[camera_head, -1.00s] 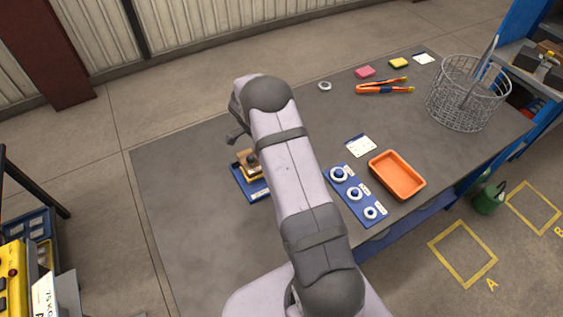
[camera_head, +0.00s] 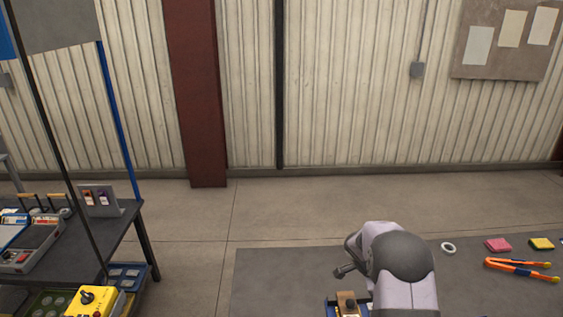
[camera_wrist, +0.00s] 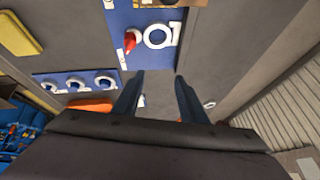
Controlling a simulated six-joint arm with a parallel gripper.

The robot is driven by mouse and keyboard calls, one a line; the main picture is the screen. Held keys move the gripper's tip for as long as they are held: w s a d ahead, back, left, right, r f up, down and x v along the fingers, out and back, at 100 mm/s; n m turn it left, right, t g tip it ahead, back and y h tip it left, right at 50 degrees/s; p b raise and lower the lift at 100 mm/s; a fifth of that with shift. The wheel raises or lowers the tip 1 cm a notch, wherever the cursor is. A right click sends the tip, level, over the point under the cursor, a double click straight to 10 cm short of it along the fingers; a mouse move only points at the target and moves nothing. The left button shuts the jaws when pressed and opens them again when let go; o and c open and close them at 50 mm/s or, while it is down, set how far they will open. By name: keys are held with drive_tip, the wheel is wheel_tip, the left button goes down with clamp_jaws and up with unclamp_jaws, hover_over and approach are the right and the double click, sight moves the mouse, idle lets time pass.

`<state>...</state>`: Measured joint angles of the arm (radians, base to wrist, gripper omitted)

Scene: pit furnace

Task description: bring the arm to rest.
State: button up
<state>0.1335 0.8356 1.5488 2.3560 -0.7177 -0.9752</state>
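My arm (camera_head: 397,265) shows at the bottom right of the head view, bent over the grey table. My gripper (camera_wrist: 159,75) shows in the wrist view with its two dark fingers apart and nothing between them. In that view a blue board (camera_wrist: 125,12) lies beyond the fingertips, with white ring shapes (camera_wrist: 158,35) and a small red piece (camera_wrist: 130,42) on it. The fingers appear clear of the board. In the head view, the gripper's fingers cannot be made out.
The grey table (camera_head: 270,285) holds orange tongs (camera_head: 520,268), a pink pad (camera_head: 497,245), a yellow pad (camera_head: 541,243) and a white ring (camera_head: 448,247). A dark side table (camera_head: 80,235) stands left.

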drive_tip(key=w+a+r+n+t+y+b, duration=0.1)
drive_tip(key=w+a+r+n+t, duration=0.5)
drive_tip(key=r, duration=0.2)
drive_tip(key=s+a+r+n+y+b, duration=0.15)
drive_tip(key=s+a+n+y, duration=0.4)
drive_tip(key=a, duration=0.65)
drive_tip(key=s+a+f+n+g+y, duration=0.1)
drive_tip(key=s+a+n+g, duration=0.1)
drive_tip(key=s, duration=0.4)
drive_tip(key=s+a+f+n+g+y, duration=0.1)
drive_tip(key=s+a+n, duration=0.15)
drive_tip(key=s, duration=0.45)
drive_tip(key=s+d+f+n+g+h, duration=0.1)
drive_tip(key=s+d+g, duration=0.1)
drive_tip(key=s, duration=0.6)
drive_tip(key=s+d+f+n+g+h+b, duration=0.1)
drive_tip(key=s+d+f+n+g, duration=0.1)
drive_tip(key=s, duration=0.6)
drive_tip(key=shift+n+h, duration=0.3)
drive_tip(key=shift+h, duration=0.05)
